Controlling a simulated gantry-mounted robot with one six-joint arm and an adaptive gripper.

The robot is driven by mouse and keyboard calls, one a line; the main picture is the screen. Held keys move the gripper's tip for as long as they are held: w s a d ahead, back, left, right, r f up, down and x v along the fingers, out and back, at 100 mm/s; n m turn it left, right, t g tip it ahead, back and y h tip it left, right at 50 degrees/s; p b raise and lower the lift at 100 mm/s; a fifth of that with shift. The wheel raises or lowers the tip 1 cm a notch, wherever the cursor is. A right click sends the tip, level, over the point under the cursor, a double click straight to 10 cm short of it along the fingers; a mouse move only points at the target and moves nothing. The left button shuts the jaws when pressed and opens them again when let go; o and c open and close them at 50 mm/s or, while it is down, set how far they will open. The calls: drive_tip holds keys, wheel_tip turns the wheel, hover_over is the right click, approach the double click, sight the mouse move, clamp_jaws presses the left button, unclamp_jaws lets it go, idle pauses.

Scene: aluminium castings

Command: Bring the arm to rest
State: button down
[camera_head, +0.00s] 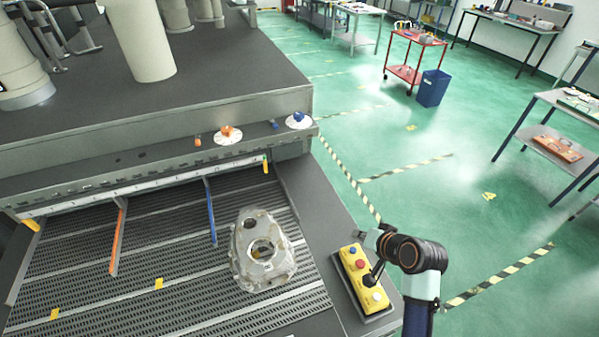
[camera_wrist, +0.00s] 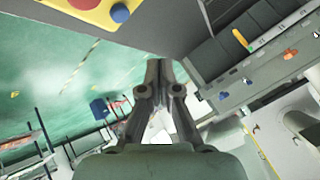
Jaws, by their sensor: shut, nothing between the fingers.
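My gripper (camera_wrist: 159,64) shows in the middle of the wrist view. Its two dark fingers come together at the tips, with nothing between them. In the head view my arm is folded at the lower right, by the yellow control box (camera_head: 361,279) at the machine's corner. The control box also shows at the top left of the wrist view (camera_wrist: 92,10). The gripper's fingertips are hard to make out in the head view. A grey aluminium casting (camera_head: 247,268) with a round hole lies on the slatted bed, left of my arm and apart from it.
The slatted machine bed (camera_head: 165,255) carries an orange bar (camera_head: 117,240) and a blue bar (camera_head: 210,212). A grey ledge with orange and blue knobs runs behind it. Open green floor (camera_head: 460,150) lies to the right, with a red cart (camera_head: 404,73) and a blue bin (camera_head: 432,88) farther off.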

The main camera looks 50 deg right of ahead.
drive_tip(key=w+a+r+n+p, duration=0.1)
drive_tip(key=w+a+r+n, duration=0.1)
drive_tip(key=w+a+r, duration=0.3)
drive_tip(key=w+a+n+p, duration=0.1)
drive_tip(key=w+a+n, duration=0.15)
drive_tip(key=a, duration=0.55)
drive_tip(key=a+r+n+t+y+p, duration=0.1)
drive_tip(key=a+r+n, duration=0.2)
drive_tip(key=a, duration=0.7)
drive_tip(key=s+a+r+n+t+y+p, duration=0.1)
drive_tip(key=a+r+n, duration=0.1)
drive_tip(key=a+r, duration=0.5)
drive_tip(key=a+r+n+t+y+p, duration=0.1)
drive_tip(key=a+r+n+t, duration=0.1)
drive_tip(key=a, duration=1.1)
wheel_tip(320, 180, up, 3)
drive_tip(key=shift+s+a+f+n, duration=0.1)
drive_tip(key=shift+s+a+n, duration=0.1)
drive_tip(key=shift+n, duration=0.65)
